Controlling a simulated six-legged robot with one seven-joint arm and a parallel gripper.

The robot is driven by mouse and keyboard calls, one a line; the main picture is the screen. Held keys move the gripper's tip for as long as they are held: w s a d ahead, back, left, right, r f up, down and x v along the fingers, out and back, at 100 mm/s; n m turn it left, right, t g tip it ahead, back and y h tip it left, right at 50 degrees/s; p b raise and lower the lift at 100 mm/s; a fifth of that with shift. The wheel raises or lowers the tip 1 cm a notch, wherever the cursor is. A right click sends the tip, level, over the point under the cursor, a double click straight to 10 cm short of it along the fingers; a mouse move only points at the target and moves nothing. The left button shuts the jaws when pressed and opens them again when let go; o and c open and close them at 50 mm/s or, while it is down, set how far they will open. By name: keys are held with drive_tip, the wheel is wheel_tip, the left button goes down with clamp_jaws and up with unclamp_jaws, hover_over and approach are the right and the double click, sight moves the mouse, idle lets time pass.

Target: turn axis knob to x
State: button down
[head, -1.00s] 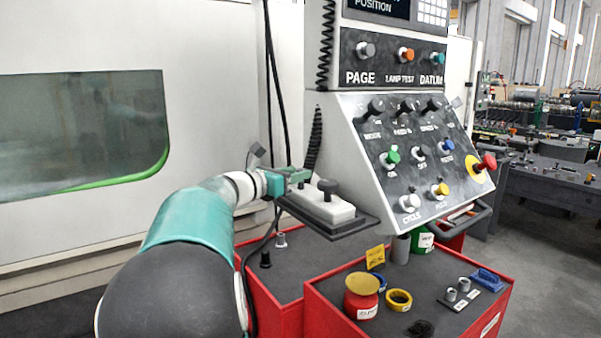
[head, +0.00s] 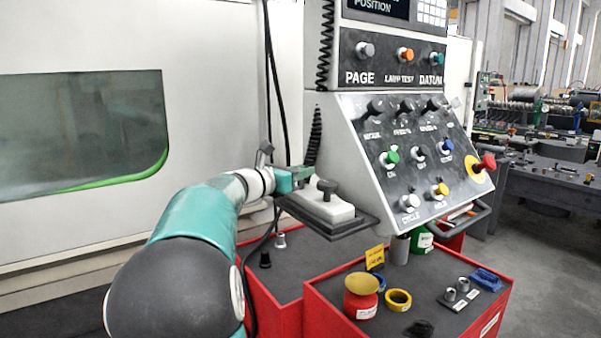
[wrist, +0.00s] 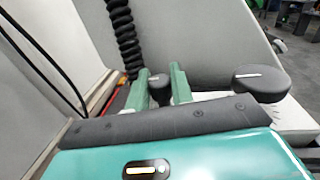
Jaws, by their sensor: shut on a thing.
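A pale hand-held control box (head: 330,213) lies on the shelf below the sloped panel. A large black knob (head: 327,187) stands on the box, and it also shows with a white mark at right in the wrist view (wrist: 262,84). A smaller black knob (wrist: 159,86), taken as the axis knob, has a white line on top and sits between my green fingers. My gripper (wrist: 161,74) is shut on this small knob. In the head view my gripper (head: 303,177) is at the left end of the box and hides the small knob. Any axis letters are not readable.
The sloped panel (head: 410,150) with several knobs and buttons rises right behind the box. A black coiled cable (wrist: 124,35) hangs close behind the fingers. Red cabinets (head: 290,310) with loose items, including a yellow ring (head: 398,300), stand below.

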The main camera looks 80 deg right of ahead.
drive_tip(key=shift+w+g, duration=0.1)
drive_tip(key=shift+g, duration=0.2)
drive_tip(key=shift+m+g+y, duration=1)
drive_tip(key=shift+m+g, duration=0.1)
drive_tip(key=m+g+y, duration=0.3)
drive_tip(key=y, duration=0.1)
drive_tip(key=shift+d+f+m+y, duration=0.1)
drive_tip(key=shift+m+y, duration=0.2)
drive_tip(key=shift+m+g+y, duration=0.6)
drive_tip(key=shift+m+y, duration=0.5)
drive_tip(key=shift+y, duration=0.55)
drive_tip(key=shift+m+g+y, duration=0.6)
drive_tip(key=shift+m+y, duration=0.5)
drive_tip(key=shift+y, duration=0.55)
drive_tip(key=shift+m+y, duration=0.8)
drive_tip(key=shift+y, duration=0.4)
drive_tip(key=c, duration=1.3)
unclamp_jaws()
drive_tip(key=shift+o, duration=0.2)
drive_tip(key=shift+n+h, duration=0.3)
